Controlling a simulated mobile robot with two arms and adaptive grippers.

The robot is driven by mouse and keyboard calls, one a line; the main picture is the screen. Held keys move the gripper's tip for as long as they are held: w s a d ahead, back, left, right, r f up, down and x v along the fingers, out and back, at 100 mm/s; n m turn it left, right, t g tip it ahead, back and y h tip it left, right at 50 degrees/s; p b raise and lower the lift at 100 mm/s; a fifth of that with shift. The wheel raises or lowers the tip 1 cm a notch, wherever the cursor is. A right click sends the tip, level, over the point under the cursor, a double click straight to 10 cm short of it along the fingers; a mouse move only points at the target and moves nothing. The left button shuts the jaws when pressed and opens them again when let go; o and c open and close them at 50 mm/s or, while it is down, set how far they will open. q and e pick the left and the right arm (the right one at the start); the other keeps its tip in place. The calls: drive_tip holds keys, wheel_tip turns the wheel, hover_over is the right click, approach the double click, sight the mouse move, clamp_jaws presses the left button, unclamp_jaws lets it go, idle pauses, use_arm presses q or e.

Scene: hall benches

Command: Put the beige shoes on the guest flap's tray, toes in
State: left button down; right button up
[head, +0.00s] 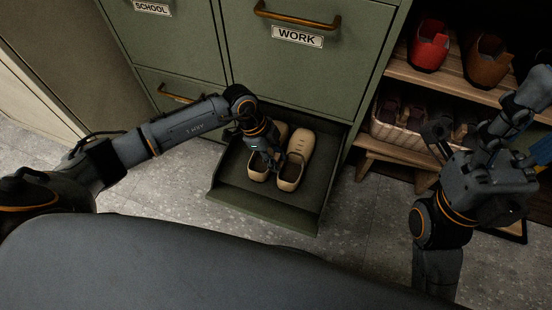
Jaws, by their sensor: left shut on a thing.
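The pair of beige shoes (298,156) rests on the dark tray of a pulled-open green flap (262,206), under the WORK front. Their heel openings face me and their toes point in towards the cabinet. My left gripper (271,158) reaches down over the left shoe and the gap between the two. It is shut on the shoes; I cannot tell whether it grips one or both. It hides part of the left shoe. No guest label shows on the open flap.
The WORK front (297,37) and the SCHOOL front (152,8) are closed. At right a wooden rack (400,70) holds a red shoe (430,46), a brown shoe (487,60) and a basket (395,128) with dark shoes. The grey floor before the flap is clear.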

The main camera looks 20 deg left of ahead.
use_arm(q)
drive_tip(key=c, duration=1)
unclamp_jaws()
drive_tip(key=shift+r, duration=0.1)
